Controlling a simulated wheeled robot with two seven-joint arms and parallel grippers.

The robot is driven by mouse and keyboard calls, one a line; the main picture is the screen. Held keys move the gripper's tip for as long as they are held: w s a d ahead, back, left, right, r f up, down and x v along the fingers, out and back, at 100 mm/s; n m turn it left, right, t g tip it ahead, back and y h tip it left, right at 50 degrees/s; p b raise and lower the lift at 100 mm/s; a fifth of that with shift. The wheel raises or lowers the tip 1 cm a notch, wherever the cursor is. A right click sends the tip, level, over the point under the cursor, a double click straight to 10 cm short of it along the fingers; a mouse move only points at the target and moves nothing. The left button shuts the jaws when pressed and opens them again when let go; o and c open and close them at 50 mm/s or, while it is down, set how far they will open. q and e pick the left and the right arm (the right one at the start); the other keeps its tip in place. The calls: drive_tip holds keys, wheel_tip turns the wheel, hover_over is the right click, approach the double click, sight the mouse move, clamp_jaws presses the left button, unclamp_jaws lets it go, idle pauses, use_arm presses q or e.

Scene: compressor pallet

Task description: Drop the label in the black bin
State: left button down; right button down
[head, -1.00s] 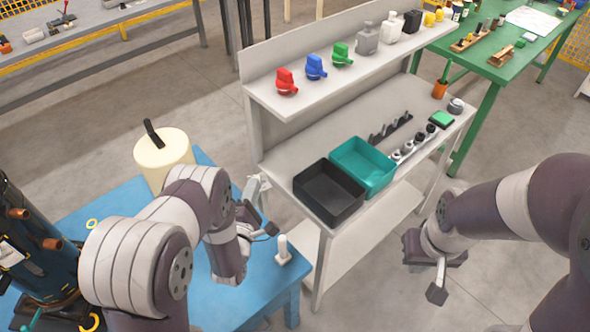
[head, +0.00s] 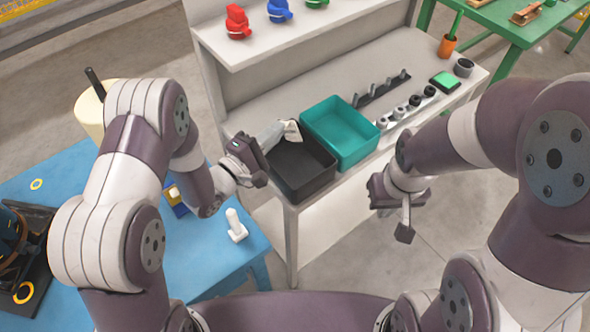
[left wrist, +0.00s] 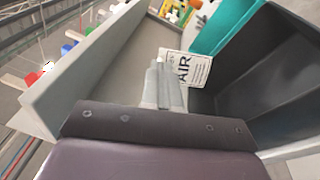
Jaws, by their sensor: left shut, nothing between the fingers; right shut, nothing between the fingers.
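The black bin (head: 305,175) stands on the pale bench and looks empty inside where I can see. The white label (left wrist: 188,70), printed "AIR", shows just beyond the fingertips of my left gripper (left wrist: 165,62), overlapping the edge of the black bin (left wrist: 255,75) in the left wrist view. In the head view a pale patch that looks like the label (head: 292,131) is at the bin's back left edge. My left gripper (head: 280,133) is shut; whether the label touches it or the rim I cannot tell. My right gripper (head: 405,215) is shut and empty, right of the bench.
A teal bin (head: 340,130) stands right beside the black bin. A shelf (head: 265,45) with coloured valves rises behind. Several small fittings (head: 405,110) lie on the bench to the right.

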use_arm(q)
drive_tip(key=shift+s+a, duration=0.1)
drive_tip(key=c, duration=1.3)
unclamp_jaws()
drive_tip(key=b+v, duration=0.1)
drive_tip(key=v, duration=1.1)
drive_tip(key=shift+s+a+f, duration=0.1)
drive_tip(key=shift+s+a, duration=0.15)
